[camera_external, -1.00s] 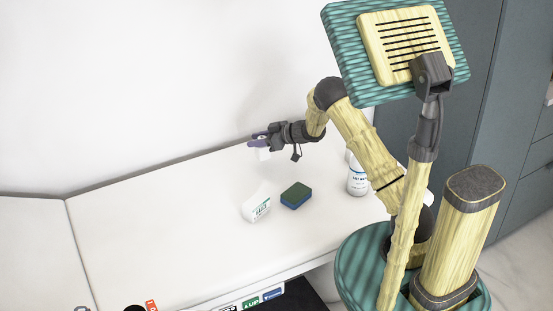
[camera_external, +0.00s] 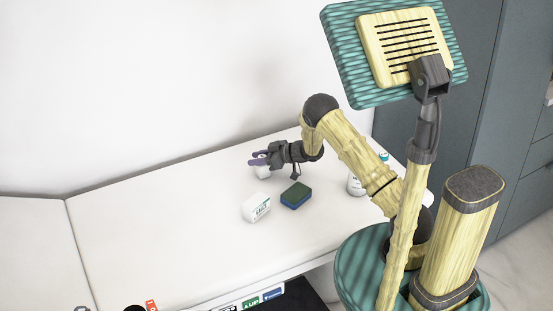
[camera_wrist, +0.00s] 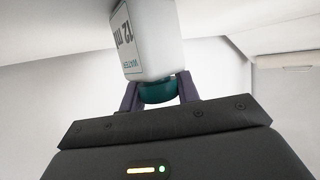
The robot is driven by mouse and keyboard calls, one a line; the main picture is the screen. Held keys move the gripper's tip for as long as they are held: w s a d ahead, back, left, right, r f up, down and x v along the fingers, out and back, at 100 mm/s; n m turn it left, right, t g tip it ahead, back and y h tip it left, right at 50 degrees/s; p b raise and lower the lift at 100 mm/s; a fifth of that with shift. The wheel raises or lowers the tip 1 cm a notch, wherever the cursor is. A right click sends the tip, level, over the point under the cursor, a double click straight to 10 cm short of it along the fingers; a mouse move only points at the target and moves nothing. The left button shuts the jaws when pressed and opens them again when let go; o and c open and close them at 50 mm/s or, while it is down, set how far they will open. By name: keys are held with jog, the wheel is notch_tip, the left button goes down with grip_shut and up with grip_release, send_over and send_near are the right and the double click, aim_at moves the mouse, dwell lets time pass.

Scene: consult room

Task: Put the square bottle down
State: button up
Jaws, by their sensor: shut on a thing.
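The square bottle is white with a teal cap and dark print, seen in the wrist view (camera_wrist: 150,38). My gripper (camera_wrist: 160,88) is shut on it at the cap, one purple finger on each side. In the external view, my gripper (camera_external: 258,161) is low over the back of the white surface (camera_external: 165,215), with the bottle (camera_external: 263,172) showing white under the fingers. I cannot tell whether the bottle's base touches the surface.
A white box-like container with a green label (camera_external: 256,208) and a green and blue sponge (camera_external: 296,195) stand in front of my gripper. A white bottle (camera_external: 355,186) stands to the right, partly behind my arm. The surface to the left is clear.

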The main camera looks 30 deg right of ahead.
jog(key=shift+d+r, duration=0.1)
jog(key=shift+f, duration=0.2)
jog(key=o, duration=0.9)
jog(key=shift+o, duration=0.2)
jog(key=shift+r, duration=0.1)
jog(key=shift+r, duration=0.15)
jog(key=v, duration=0.7)
jog(key=shift+s, duration=0.25)
jog(key=shift+d, duration=0.15)
